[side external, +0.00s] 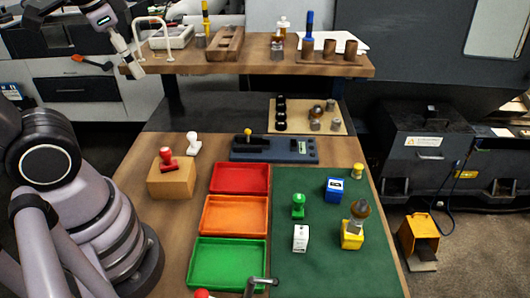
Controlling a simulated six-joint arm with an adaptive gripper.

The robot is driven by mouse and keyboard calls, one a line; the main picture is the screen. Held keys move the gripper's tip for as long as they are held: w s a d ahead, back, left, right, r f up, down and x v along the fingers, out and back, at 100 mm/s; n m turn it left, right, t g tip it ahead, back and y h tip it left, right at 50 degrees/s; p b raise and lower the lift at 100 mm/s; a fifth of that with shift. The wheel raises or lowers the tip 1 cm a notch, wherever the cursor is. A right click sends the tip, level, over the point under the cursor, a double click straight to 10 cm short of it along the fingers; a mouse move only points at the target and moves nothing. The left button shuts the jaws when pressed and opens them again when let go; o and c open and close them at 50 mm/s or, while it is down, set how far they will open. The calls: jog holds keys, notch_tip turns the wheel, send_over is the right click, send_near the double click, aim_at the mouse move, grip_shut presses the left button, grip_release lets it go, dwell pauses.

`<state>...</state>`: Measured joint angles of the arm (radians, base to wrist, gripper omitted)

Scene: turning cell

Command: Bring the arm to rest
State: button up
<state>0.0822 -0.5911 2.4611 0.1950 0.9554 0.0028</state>
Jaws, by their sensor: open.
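My gripper (136,70) is at the top left, at the left end of the raised wooden shelf (230,66). It is small in the picture and points down. It is open and I see nothing held in it. My arm rises from the left side of the bench and reaches up toward the back. I cannot tell whether the gripper touches the shelf edge or is in front of it.
A white arched stand (153,20) is close beside the gripper. Bottles and cups stand on the shelf. Below are red (240,167), orange and green trays, a green mat (300,270) with stamps and blocks, and a cardboard-coloured box (171,183) with a red stamp.

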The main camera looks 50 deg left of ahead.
jog(key=shift+s+d+r+n+t+h, duration=0.65)
jog(key=shift+s+d+n+t+h, duration=0.15)
jog(key=shift+d+n+t, duration=0.15)
